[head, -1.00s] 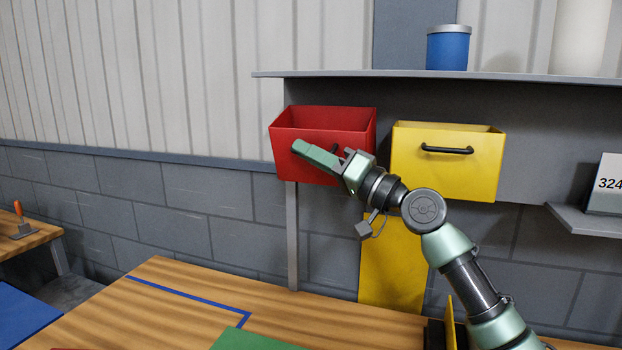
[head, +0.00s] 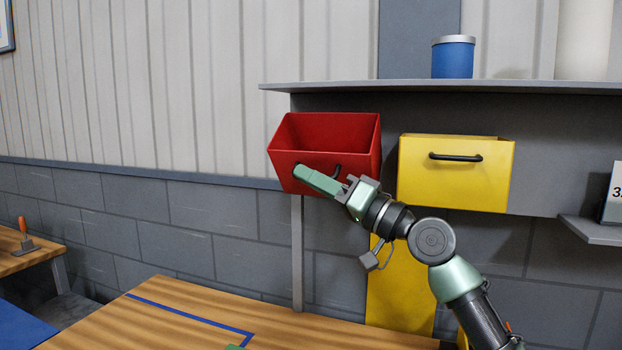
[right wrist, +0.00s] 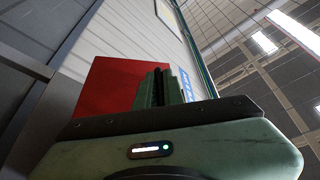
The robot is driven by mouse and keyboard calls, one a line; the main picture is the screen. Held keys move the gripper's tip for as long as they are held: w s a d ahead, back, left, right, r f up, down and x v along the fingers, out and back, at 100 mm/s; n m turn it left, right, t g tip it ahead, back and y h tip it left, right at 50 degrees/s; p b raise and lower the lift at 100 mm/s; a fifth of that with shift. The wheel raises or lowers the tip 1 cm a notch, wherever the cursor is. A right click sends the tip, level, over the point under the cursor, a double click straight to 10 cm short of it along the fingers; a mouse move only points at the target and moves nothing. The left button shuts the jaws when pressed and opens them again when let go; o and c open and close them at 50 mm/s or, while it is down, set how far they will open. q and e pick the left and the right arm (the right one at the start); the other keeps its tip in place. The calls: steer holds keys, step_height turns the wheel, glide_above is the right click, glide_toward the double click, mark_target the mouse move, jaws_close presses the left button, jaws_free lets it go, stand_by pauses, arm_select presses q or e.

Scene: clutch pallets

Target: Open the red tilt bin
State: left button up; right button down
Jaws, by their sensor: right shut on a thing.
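The red tilt bin (head: 325,132) hangs under the left end of the grey shelf. It is tilted forward, and its open top and dark red inside show. My right gripper (head: 320,181) is in front of the bin's lower front face, shut on its dark handle (head: 337,171); the gripper hides part of the handle. In the right wrist view the bin's red front (right wrist: 105,92) stands behind the closed green fingers (right wrist: 161,87). My left gripper is not in view.
A yellow bin (head: 455,180) with a black handle hangs to the right. A blue canister (head: 453,57) stands on the shelf (head: 350,87). A wooden table (head: 190,313) with a blue line lies below. Open space lies left of the bin.

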steer(key=c, duration=1.8)
jaws_free()
steer(key=shift+d+f, duration=0.1)
steer(key=shift+s+d+f, duration=0.15)
steer(key=shift+d, duration=0.1)
steer(key=b+v, duration=0.2)
steer(key=v, duration=0.5)
